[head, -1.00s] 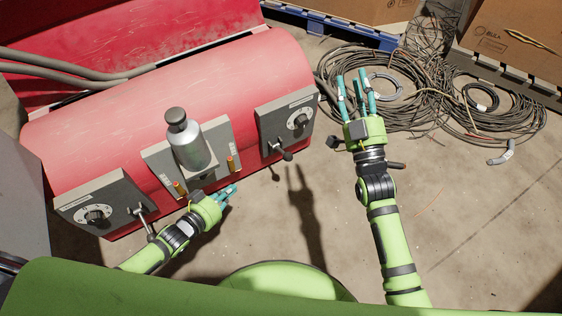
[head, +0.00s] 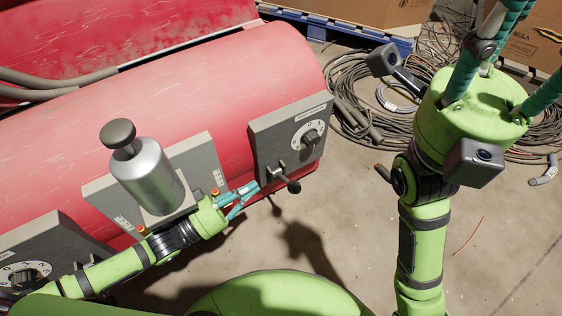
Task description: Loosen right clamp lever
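The right clamp lever (head: 283,179) is a short metal bar with a black ball knob, below the dial on the right grey panel (head: 262,140) of the red machine. My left gripper (head: 248,197) is just left of the lever, its teal fingers parted and pointing toward it. A small gap seems to lie between fingertips and lever; contact cannot be told for sure. Nothing shows between the fingers. My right gripper (head: 505,70) is raised close to the camera at upper right, away from the lever. Its teal fingers are spread, with some tips cut off by the frame.
A grey metal cylinder with a black cap (head: 145,175) stands at the middle panel (head: 205,160), behind my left wrist. The left panel (head: 45,245) has another dial. Cable coils (head: 350,85) lie on the floor at upper right.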

